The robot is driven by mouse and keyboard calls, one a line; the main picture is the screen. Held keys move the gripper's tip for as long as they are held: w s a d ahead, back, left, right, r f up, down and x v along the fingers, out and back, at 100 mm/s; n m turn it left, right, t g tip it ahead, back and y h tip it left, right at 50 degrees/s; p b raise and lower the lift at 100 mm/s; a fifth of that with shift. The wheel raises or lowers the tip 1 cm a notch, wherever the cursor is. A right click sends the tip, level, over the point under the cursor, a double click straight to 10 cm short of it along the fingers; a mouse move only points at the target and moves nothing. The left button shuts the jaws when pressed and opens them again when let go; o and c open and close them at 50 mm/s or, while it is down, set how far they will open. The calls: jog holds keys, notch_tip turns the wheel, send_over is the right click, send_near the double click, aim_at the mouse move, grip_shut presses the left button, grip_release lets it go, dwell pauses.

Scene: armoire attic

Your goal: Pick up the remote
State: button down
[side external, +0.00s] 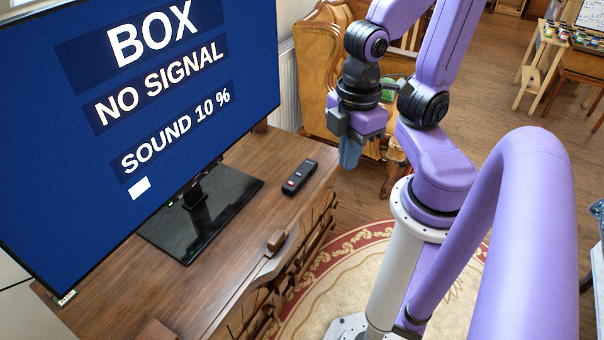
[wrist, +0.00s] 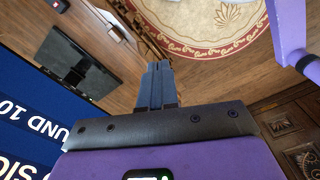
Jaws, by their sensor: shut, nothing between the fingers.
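The remote (side external: 299,177) is a small dark handset with a red spot. It lies flat on the wooden TV cabinet top, right of the TV's black stand in the side view. In the wrist view, a dark object with a light panel (wrist: 60,5) is cut off at the top left edge; it may be the remote, but I cannot be sure. My gripper (side external: 349,154) is to the right of the remote and above it, beyond the cabinet's edge and apart from it. Its blue-grey fingers (wrist: 157,80) are together, with nothing between them.
A large TV (side external: 140,110) stands on a black base (side external: 235,190) at the left of the cabinet (side external: 160,285). A wooden chair (side external: 312,60) is behind my gripper. A patterned round rug (side external: 330,285) lies on the floor. The cabinet top around the remote is clear.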

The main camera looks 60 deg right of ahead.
jog(key=shift+c, duration=1.6)
grip_release()
